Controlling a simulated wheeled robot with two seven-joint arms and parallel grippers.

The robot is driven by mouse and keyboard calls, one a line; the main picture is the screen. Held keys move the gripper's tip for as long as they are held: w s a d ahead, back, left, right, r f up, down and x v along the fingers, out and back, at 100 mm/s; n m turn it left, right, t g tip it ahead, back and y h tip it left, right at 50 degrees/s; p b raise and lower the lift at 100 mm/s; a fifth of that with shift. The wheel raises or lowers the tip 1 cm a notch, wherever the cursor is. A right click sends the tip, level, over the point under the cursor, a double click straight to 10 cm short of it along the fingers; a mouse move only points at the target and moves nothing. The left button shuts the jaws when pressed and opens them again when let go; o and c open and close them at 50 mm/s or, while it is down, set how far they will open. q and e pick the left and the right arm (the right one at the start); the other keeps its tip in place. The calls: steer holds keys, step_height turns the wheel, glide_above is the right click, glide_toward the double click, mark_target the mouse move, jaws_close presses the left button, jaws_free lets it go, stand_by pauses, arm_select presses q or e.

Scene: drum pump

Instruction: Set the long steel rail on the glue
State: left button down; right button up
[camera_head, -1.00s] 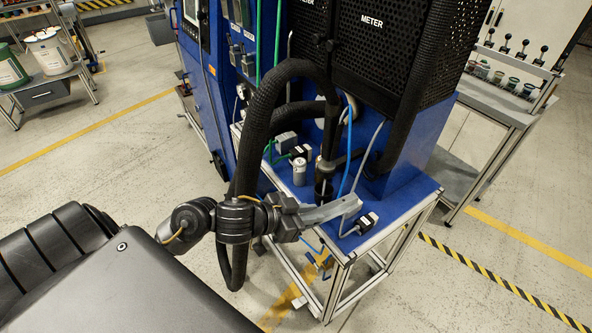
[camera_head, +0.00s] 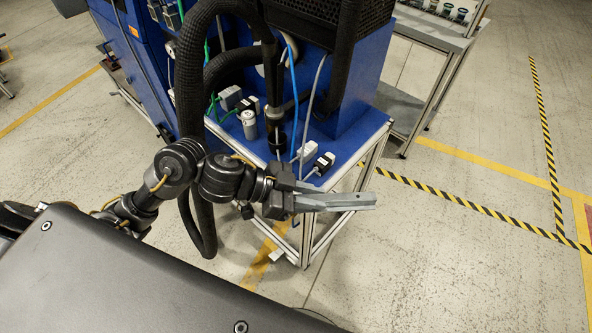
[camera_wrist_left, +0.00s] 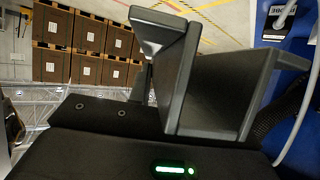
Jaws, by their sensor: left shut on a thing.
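My left gripper (camera_head: 290,194) is in the middle of the head view, in front of the blue machine's bench. In the left wrist view, dark grey angular surfaces (camera_wrist_left: 225,85) fill the middle; I cannot tell clearly where jaw ends and rail begins. No glue can be made out. My right gripper is not in view.
The blue bench (camera_head: 345,160) carries a hose fitting, cables and small connectors close behind the gripper. A thick black hose (camera_head: 190,90) loops down beside my left arm. A grey side table (camera_head: 430,30) stands behind. The floor at right is clear, with striped tape (camera_head: 470,205).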

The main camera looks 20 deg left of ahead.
arm_select(q)
steer(key=w+a+f, duration=0.1)
steer(key=w+f, duration=0.1)
steer(key=w+a+f, duration=0.2)
steer(key=w+f, duration=0.1)
steer(key=w+a+f+b, duration=0.1)
steer(key=w+f, duration=0.1)
steer(key=w, duration=0.1)
steer(key=shift+w+a+f, duration=0.2)
steer(key=shift+a+f, duration=0.05)
steer(key=shift+a, duration=0.1)
steer(key=f, duration=0.3)
steer(key=shift+w+a+f, duration=0.1)
steer(key=shift+w+f, duration=0.05)
steer(key=shift+w, duration=0.1)
steer(key=shift+f, duration=0.15)
steer(key=shift+f, duration=0.15)
steer(key=c, duration=1.3)
jaws_free()
